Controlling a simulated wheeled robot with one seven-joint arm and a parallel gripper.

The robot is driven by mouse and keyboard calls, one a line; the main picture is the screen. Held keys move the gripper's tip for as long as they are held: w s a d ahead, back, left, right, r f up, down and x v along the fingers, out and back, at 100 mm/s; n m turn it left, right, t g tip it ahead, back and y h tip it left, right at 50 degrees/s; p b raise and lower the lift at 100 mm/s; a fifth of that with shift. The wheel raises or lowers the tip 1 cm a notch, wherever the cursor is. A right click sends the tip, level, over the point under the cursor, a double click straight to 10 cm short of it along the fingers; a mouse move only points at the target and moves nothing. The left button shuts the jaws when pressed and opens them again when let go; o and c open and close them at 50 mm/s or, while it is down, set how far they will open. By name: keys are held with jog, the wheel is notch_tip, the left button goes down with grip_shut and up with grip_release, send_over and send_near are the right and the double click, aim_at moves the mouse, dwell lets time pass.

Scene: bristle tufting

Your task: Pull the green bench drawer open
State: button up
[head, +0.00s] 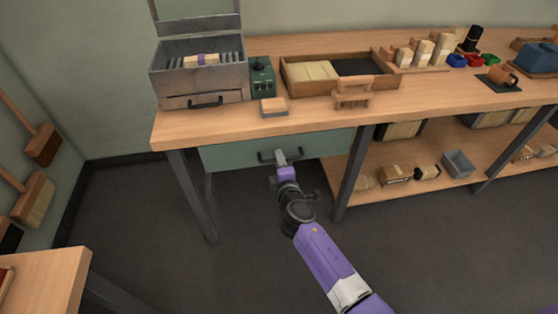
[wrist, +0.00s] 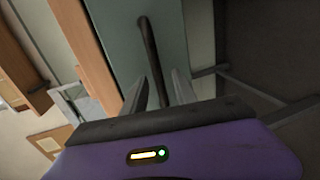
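The green drawer front (head: 228,154) hangs under the left end of the wooden bench and looks shut. Its dark bar handle (head: 266,156) is partly hidden by my gripper in the head view. My gripper (head: 281,155) is at the right part of the handle. In the wrist view the green front (wrist: 187,45) fills the upper middle, and the dark handle (wrist: 149,45) runs down between the two grey fingers of my gripper (wrist: 160,82). The fingers are apart, with a gap showing on each side of the bar. Contact with the handle cannot be made out.
The bench top (head: 215,121) carries a grey metal box (head: 170,88), a green tin (head: 262,78), a wooden tray (head: 297,87) and a small block (head: 274,107). A bench leg (head: 350,178) stands right of the drawer. The floor in front is clear.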

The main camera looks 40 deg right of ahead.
jog(key=shift+w+d+f, duration=0.15)
jog(key=shift+w+d, duration=0.2)
jog(key=shift+w, duration=0.15)
grip_shut()
dwell(1.2)
